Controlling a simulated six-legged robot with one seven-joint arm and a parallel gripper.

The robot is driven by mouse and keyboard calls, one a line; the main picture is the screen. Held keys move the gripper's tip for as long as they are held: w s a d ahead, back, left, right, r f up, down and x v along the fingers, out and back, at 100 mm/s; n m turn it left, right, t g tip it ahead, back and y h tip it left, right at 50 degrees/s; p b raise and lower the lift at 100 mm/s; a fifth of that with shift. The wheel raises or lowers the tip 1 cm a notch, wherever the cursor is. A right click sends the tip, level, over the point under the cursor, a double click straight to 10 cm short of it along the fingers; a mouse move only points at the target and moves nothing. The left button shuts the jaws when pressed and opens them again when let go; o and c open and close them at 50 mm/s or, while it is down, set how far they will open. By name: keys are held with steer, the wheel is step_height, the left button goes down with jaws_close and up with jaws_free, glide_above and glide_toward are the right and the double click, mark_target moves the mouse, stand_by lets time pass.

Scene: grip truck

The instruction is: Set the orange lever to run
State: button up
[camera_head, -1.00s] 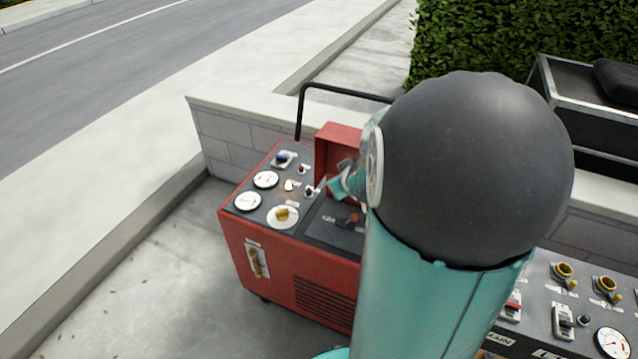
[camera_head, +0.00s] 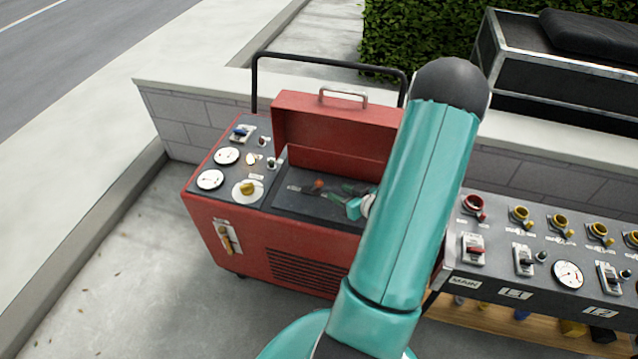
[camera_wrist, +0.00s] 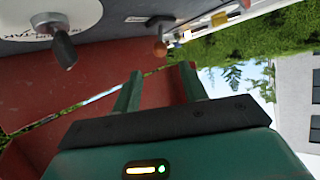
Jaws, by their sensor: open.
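The orange-tipped lever (camera_head: 318,183) stands on the dark panel of the red generator (camera_head: 310,225), under its raised red lid. In the wrist view its round orange-brown tip (camera_wrist: 160,48) shows just beyond my fingertips, roughly in line with the gap between them. My gripper (camera_wrist: 161,70) is open and empty, its two green fingers apart and clear of the tip. In the head view my gripper (camera_head: 347,192) is just right of the lever, partly hidden by my arm. The lettering beside the lever is too small to read.
A dark knob on a white disc (camera_wrist: 62,45) is at the wrist view's upper left. The raised lid (camera_head: 335,125) stands behind the panel. A black handle bar (camera_head: 330,62) rises behind it. A switch console (camera_head: 540,265) is at the right.

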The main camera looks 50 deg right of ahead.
mark_target(322, 184)
steer(key=x, duration=1.1)
steer(key=shift+s, duration=0.1)
jaws_close()
